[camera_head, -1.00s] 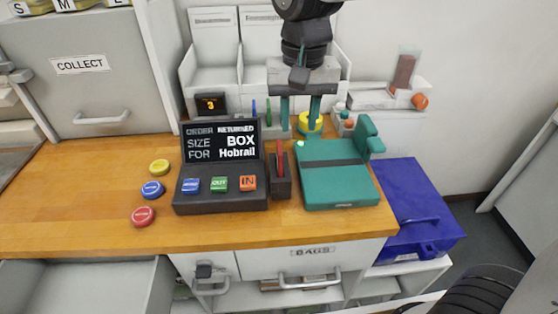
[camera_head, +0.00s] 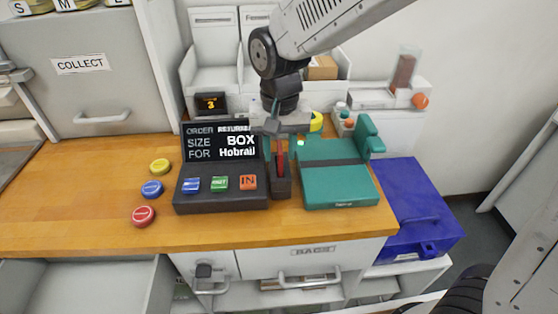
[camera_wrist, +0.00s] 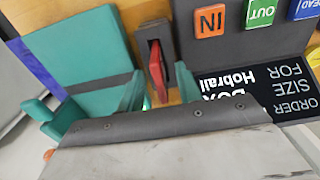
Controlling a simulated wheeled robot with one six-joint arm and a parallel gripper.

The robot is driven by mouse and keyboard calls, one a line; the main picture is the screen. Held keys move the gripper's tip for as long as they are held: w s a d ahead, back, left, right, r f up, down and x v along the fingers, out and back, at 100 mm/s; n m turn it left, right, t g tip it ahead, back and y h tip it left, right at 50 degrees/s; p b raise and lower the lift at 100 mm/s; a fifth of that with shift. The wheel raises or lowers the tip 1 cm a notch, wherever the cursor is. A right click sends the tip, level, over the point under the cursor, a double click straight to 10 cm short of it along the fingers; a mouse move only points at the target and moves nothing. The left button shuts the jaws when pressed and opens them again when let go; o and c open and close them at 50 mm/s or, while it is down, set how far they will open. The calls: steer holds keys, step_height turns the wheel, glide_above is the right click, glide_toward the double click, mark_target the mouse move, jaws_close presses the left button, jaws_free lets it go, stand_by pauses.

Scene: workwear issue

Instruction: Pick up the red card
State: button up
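The red card (camera_head: 281,164) stands upright in a narrow dark holder (camera_head: 281,189) on the wooden counter, between the order console and the teal machine. It also shows in the wrist view (camera_wrist: 156,66), with its lower part inside the holder. My gripper (camera_head: 277,158) is at the holder, pointing down, with its teal fingers apart. In the wrist view my gripper (camera_wrist: 160,82) has one finger on each side of the card's line. I cannot tell whether either finger touches the card.
The order console (camera_head: 221,198) with coloured buttons stands close left of the holder. The teal machine (camera_head: 340,187) stands close right. Yellow, blue (camera_head: 152,189) and red round buttons lie further left. A blue bin (camera_head: 412,205) is at the right. The counter's left part is clear.

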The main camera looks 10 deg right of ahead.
jaws_close()
steer(key=shift+r, duration=0.1)
